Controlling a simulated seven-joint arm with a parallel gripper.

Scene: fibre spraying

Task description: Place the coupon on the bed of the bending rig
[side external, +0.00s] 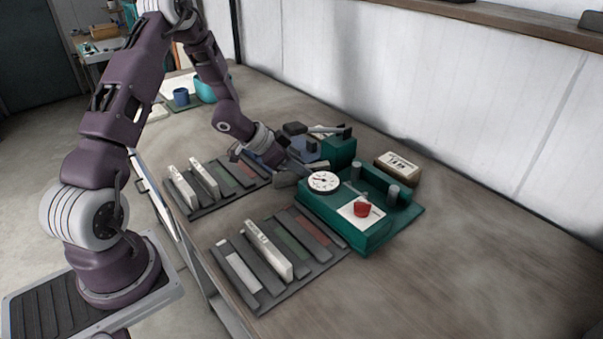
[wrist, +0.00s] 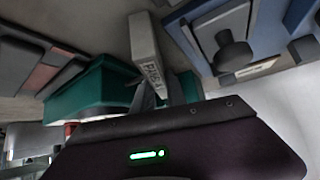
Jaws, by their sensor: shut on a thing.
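My gripper (wrist: 165,92) is shut on a coupon (wrist: 145,48), a pale bar with dark lettering that stretches away from the jaws in the wrist view. In the side view my gripper (side external: 287,176) is low over the table, just left of the bending rig (side external: 345,232). The held coupon is not clear there. The rig is green, with a white dial, a red knob and two grey posts. Its green side (wrist: 85,95) shows left of the coupon in the wrist view. The coupon appears apart from the rig; its bed is mostly hidden there.
A front rack (side external: 258,302) holds a pale coupon (side external: 268,250). A left rack (side external: 195,213) holds two more. Behind my gripper are a blue device (side external: 305,150) and a second green block (side external: 339,152). A labelled box (side external: 398,168) stands behind the rig. The right tabletop is clear.

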